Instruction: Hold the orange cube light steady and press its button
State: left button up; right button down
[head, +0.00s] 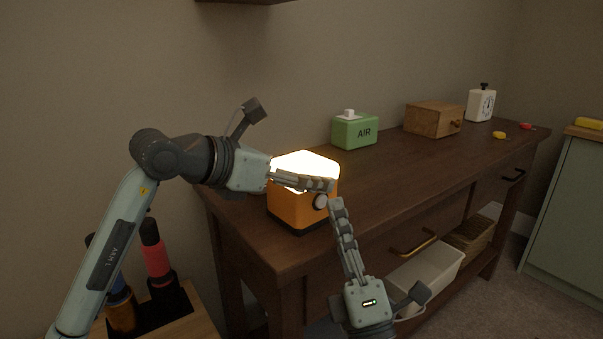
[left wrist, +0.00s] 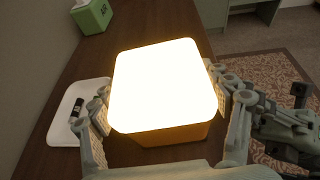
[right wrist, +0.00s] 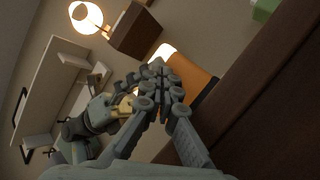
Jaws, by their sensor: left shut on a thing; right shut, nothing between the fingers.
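The orange cube light (head: 289,209) stands near the front left end of the dark wooden sideboard, its top glowing bright. Its round pale button (head: 321,202) is on the side facing me. My left gripper (head: 300,183) is shut on the cube, with a finger on each side of it in the left wrist view (left wrist: 165,85). My right gripper (head: 337,203) is shut and empty, its fingertips right beside the button. I cannot tell whether they touch it. In the right wrist view the fingertips lie in front of the orange side (right wrist: 197,77) and hide the button.
On the sideboard (head: 395,175) stand a green AIR box (head: 355,131), a wooden drawer box (head: 433,118) and a white timer (head: 480,105). A white tray (left wrist: 62,130) with a dark item lies behind the cube. A white bin (head: 428,273) is on the lower shelf.

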jog(key=shift+s+d, duration=0.1)
jog(key=shift+s, duration=0.05)
jog(key=s+d, duration=0.4)
jog(key=shift+s, duration=0.3)
dwell(0.3)
pick_arm(q)
jog(key=o, duration=1.3)
